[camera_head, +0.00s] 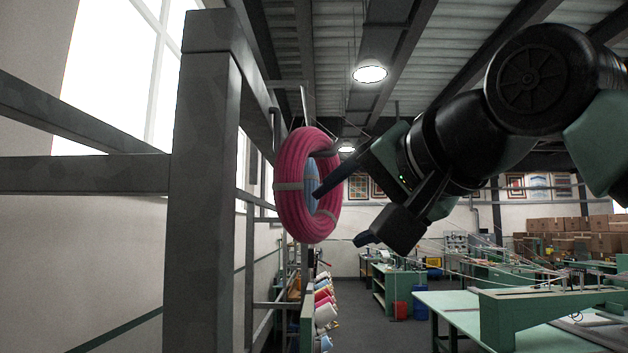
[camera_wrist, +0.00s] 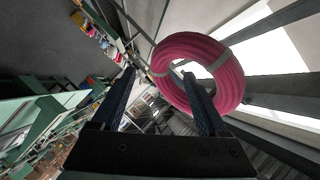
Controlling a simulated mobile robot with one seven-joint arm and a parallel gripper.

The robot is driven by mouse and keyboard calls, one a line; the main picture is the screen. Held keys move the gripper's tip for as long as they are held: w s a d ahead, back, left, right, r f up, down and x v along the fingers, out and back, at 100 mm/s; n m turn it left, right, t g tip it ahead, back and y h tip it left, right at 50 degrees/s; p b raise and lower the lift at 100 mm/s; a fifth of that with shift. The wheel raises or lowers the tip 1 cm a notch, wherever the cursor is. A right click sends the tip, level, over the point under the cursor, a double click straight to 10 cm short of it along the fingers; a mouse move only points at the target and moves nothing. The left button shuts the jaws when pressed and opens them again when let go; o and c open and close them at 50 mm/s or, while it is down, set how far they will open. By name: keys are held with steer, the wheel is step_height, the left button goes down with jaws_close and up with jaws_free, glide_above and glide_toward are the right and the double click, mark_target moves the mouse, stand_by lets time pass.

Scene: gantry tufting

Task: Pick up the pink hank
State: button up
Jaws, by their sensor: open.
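The pink hank (camera_head: 292,185) is a ring of coiled pink yarn with pale ties. It hangs upright on a hook at the dark metal frame, left of centre in the head view. In the wrist view the pink hank (camera_wrist: 228,77) fills the upper right. My gripper (camera_head: 342,216) is open, to the right of the hank in the head view. One finger overlaps the ring's opening, and the other is below and to the right, outside the ring. In the wrist view my gripper (camera_wrist: 160,80) has one finger across the ring's near side. I cannot tell whether it touches the yarn.
A thick grey post (camera_head: 203,190) with rails stands left of the hank. Something blue (camera_head: 311,184) shows through the ring. Coloured yarn cones (camera_head: 325,312) line a rack below. A green-topped table (camera_head: 470,318) is at lower right. The aisle floor (camera_head: 365,325) is clear.

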mark_target(325, 225)
steer(key=p+x, duration=0.1)
steer(key=x, duration=0.7)
steer(key=shift+a, duration=0.1)
steer(key=shift+s, duration=0.1)
steer(key=shift+c, duration=0.9)
jaws_close()
